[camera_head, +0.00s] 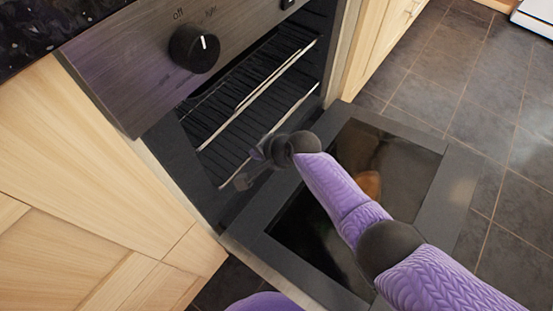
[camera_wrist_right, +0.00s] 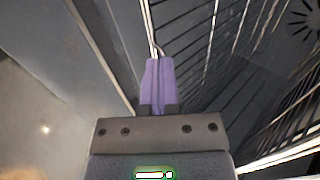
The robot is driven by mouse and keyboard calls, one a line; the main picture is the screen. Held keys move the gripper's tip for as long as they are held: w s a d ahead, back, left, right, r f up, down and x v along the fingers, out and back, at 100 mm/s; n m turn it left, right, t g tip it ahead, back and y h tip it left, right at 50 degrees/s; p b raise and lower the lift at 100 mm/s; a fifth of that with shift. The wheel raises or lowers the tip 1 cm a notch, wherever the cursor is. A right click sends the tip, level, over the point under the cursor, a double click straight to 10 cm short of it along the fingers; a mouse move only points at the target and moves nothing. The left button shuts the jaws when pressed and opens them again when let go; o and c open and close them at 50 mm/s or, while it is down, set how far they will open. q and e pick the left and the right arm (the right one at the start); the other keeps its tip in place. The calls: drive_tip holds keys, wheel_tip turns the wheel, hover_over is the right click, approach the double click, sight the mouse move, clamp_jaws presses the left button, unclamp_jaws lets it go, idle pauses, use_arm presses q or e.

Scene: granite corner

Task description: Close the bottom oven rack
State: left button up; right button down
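The oven (camera_head: 140,85) stands open, its door (camera_head: 255,240) folded down flat. Inside are two wire racks: an upper rack (camera_head: 262,88) and the bottom rack (camera_head: 262,130), whose front bar lies close to the oven mouth. My right gripper (camera_head: 256,154) is at the oven mouth by the bottom rack's front bar, partly hidden behind its own wrist. In the right wrist view, its purple fingers (camera_wrist_right: 158,82) are together, with metal rack wires (camera_wrist_right: 150,30) just beyond the tips. I cannot tell whether they touch. My left gripper is out of view.
A control panel with a black knob (camera_head: 195,47) overhangs the opening. Wooden cabinets (camera_head: 75,175) flank the oven. Dark floor tiles (camera_head: 450,80) are clear at the right. My right forearm passes above the lowered door.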

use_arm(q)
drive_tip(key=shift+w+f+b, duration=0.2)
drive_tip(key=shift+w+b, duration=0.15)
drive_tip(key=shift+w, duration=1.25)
use_arm(e)
drive_tip(key=shift+w+a, duration=0.5)
drive_tip(key=shift+a, duration=0.3)
drive_tip(key=shift+r, duration=0.1)
use_arm(q)
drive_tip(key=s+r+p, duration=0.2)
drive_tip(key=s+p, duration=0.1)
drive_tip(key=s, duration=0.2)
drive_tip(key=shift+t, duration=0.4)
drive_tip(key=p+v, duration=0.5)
drive_tip(key=p, duration=0.1)
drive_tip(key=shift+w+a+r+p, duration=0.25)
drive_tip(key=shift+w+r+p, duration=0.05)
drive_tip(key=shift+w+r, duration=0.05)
use_arm(e)
drive_tip(key=v, duration=1)
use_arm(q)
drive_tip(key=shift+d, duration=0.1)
use_arm(e)
drive_tip(key=shift+d, duration=0.1)
